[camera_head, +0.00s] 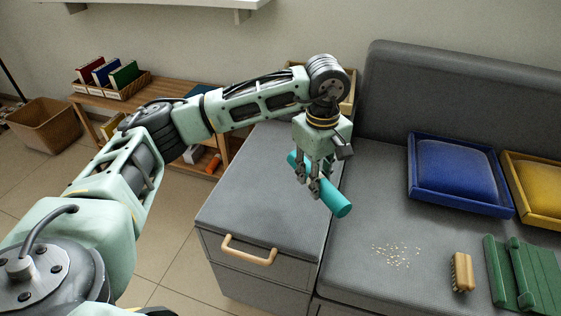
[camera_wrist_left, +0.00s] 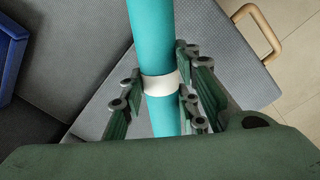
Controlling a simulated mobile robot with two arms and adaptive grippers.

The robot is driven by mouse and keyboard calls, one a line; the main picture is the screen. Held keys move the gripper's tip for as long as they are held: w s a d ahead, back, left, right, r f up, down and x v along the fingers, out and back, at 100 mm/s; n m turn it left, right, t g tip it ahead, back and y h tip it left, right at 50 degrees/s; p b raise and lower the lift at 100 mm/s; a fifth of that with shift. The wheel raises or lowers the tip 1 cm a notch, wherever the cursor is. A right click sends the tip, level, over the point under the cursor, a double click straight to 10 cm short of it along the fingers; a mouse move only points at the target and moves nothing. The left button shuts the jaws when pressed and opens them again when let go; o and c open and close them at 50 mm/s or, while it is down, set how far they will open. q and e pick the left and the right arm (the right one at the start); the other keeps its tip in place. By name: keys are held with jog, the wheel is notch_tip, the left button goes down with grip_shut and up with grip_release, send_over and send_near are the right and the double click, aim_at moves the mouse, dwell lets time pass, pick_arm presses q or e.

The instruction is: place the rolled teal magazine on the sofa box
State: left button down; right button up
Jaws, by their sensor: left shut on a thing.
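The rolled teal magazine (camera_head: 335,201) is a teal tube with a white band round its middle. My left gripper (camera_head: 314,190) is shut on it, and in the left wrist view my left gripper (camera_wrist_left: 160,100) has its fingers on both sides of the band of the magazine (camera_wrist_left: 152,30). The magazine is tilted in the head view, over the seam between the grey sofa box (camera_head: 255,190) and the sofa seat. The sofa box has a flat padded top and a wooden handle (camera_head: 249,251). I cannot tell whether the magazine touches a surface. My right gripper is not in view.
A low wooden shelf (camera_head: 165,87) with books stands behind. The sofa box top is bare.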

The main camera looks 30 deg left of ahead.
pick_arm(q)
jog(key=w+a+r+n+p, duration=0.1)
jog(key=w+r+n+p, duration=0.2)
jog(key=n, duration=0.6)
jog(key=n+p, duration=0.2)
jog(key=n, duration=0.6)
send_over(272, 194)
notch_tip(272, 194, down, 8)
jog(key=shift+w+d+f, duration=0.1)
jog(key=shift+w+f, duration=0.05)
jog(key=shift+f, duration=0.5)
notch_tip(272, 194, down, 3)
jog(key=shift+f, duration=0.3)
jog(key=c, duration=1.7)
grip_release()
jog(key=o, duration=0.4)
jog(key=shift+c, duration=0.2)
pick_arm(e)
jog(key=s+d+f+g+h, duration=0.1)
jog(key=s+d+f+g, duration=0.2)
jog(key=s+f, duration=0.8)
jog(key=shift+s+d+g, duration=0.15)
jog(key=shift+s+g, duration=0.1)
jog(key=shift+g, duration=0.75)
